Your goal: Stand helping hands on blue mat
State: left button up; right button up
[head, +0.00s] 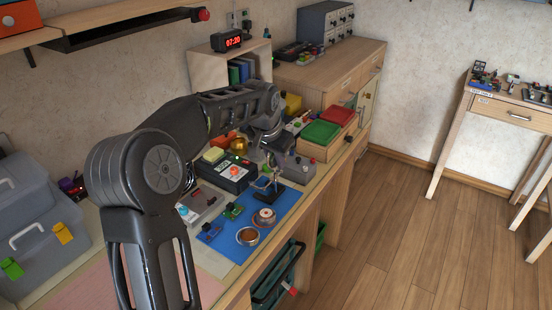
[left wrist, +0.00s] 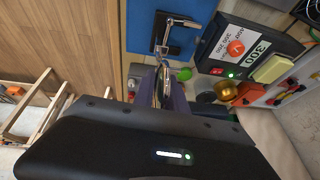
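The helping hands (head: 287,194), with a black base and thin metal arms, are at the right part of the blue mat (head: 243,252). I cannot tell whether the base touches the mat. My left gripper (head: 268,168) is above the base, pointing down. In the left wrist view its fingers (left wrist: 164,92) are around the metal upper part and look shut on it. My right gripper is not in view.
Copper-coloured round items (head: 248,236) and small green and blue parts (head: 233,210) lie on the mat. A black power unit (head: 228,173) stands behind it. Green and red trays (head: 321,132) are to the right. The bench's front edge is close to the base.

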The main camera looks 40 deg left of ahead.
pick_arm(q)
jog(key=shift+o, duration=1.3)
jog(key=v, duration=1.2)
jog(key=shift+p, duration=0.35)
jog(key=d+f+g+h, duration=0.1)
jog(key=d+f, duration=0.6)
jog(key=f, duration=0.4)
jog(key=d+f+h, duration=0.2)
jog(key=d+f, duration=0.4)
jog(key=f, duration=0.4)
jog(key=d+f+g+h, duration=0.1)
jog(key=d+f, duration=0.6)
jog(key=f, duration=0.4)
jog(key=s+d+f, duration=0.4)
jog(key=s+f, duration=0.1)
jog(key=s, duration=0.3)
jog(key=s+d+f+n+g+h, duration=0.1)
jog(key=s+d+f, duration=0.4)
jog(key=s, duration=0.4)
jog(key=s+d+f, duration=0.5)
jog(key=s+f, duration=0.2)
jog(key=s, duration=0.2)
jog(key=shift+n+g, duration=0.3)
jog(key=shift+n, duration=0.1)
